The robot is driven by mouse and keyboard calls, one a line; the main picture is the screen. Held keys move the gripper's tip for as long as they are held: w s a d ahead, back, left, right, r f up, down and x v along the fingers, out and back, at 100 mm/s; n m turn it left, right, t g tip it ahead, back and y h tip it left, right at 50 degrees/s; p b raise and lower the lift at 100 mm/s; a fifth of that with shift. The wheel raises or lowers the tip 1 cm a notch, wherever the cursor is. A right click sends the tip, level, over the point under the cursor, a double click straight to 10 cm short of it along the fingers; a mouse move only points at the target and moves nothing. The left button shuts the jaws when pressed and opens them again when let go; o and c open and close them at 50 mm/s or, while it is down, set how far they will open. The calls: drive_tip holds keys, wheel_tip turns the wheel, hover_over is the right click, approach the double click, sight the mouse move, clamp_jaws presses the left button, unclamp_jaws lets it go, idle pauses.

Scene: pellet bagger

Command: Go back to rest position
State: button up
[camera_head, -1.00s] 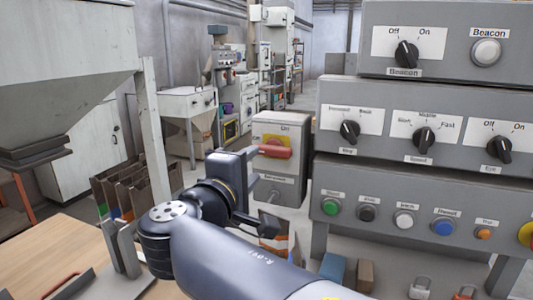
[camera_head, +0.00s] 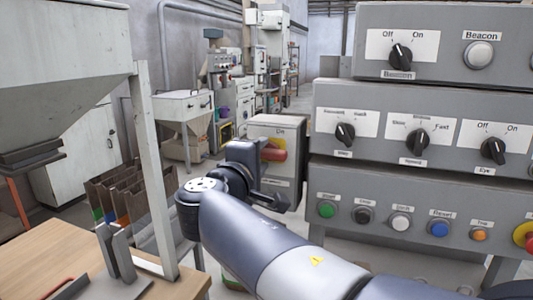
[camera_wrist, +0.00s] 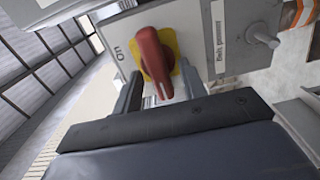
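My gripper (camera_head: 278,192) is in front of a grey switch box (camera_head: 290,128) in the head view, with my arm reaching in from the bottom right. The box has a red rotary handle (camera_head: 273,154) on a yellow plate, with an "On" label above it. In the wrist view, my gripper (camera_wrist: 160,82) has its two dark fingers apart. The red handle (camera_wrist: 152,58) shows between and beyond them. Nothing is held. Whether a finger touches the box or the handle is unclear.
A grey control panel (camera_head: 410,165) with knobs and coloured buttons fills the right side, close to my arm. A hopper (camera_head: 60,50) with a white post (camera_head: 153,170) stands left. Brown paper bags (camera_head: 130,195) and a wooden table (camera_head: 50,250) are at lower left.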

drive_tip(key=v, duration=1.1)
drive_tip(key=w+d+m+b, duration=0.2)
drive_tip(key=w+d+m, duration=0.2)
drive_tip(key=w, duration=0.6)
drive_tip(key=shift+r+m, duration=0.25)
drive_tip(key=shift+m, duration=0.95)
drive_tip(key=shift+w, duration=0.1)
